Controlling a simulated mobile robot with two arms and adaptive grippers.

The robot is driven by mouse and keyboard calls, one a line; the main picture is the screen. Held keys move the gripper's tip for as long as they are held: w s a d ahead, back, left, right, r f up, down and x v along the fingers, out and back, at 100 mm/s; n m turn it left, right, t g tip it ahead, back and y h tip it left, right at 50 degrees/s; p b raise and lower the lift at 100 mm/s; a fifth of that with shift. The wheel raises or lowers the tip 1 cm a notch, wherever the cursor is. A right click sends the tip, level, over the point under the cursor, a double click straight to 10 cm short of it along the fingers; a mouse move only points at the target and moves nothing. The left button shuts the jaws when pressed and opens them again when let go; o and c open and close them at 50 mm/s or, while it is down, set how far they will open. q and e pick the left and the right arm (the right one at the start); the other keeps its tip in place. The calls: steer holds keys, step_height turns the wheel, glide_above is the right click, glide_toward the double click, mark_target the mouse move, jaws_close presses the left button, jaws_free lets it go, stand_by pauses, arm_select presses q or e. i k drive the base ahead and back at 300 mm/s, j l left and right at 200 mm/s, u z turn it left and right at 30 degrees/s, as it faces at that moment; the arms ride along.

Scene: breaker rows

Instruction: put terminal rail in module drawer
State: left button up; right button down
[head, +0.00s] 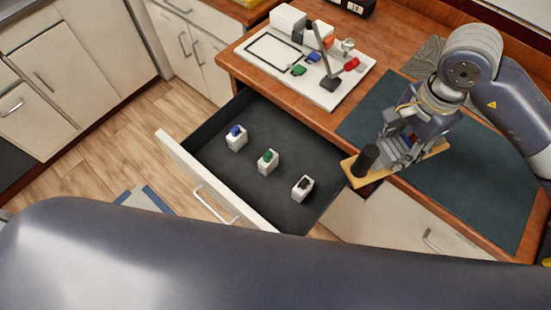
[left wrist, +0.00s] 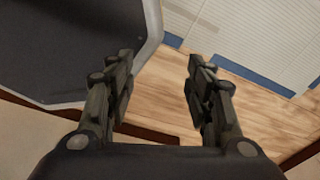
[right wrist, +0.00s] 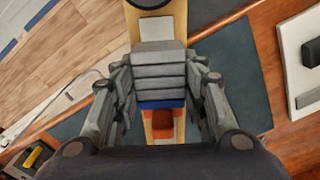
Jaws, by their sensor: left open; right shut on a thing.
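The terminal rail (head: 433,152) is a yellow strip with a black cylinder at one end and grey blocks in its middle. The right wrist view shows the grey blocks (right wrist: 160,73), a blue piece and an orange-red piece on it. My right gripper (head: 398,152) is shut on the rail; its fingers flank the grey blocks. The rail's black end reaches past the counter edge, beside the drawer's right side. The module drawer (head: 265,190) is open and holds three white modules with blue, green and black tops. My left gripper (left wrist: 160,80) is open and empty above the floor.
A dark green mat (head: 480,190) lies on the wooden counter under my right arm. A white board (head: 290,75) with coloured parts and a lever stands behind the drawer. The drawer floor is bare around the modules. My own arm covers the bottom of the head view.

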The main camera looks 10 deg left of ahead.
mark_target(250, 187)
steer(key=j, duration=0.65)
steer(key=k+j+u, duration=0.1)
steer(key=j, duration=0.5)
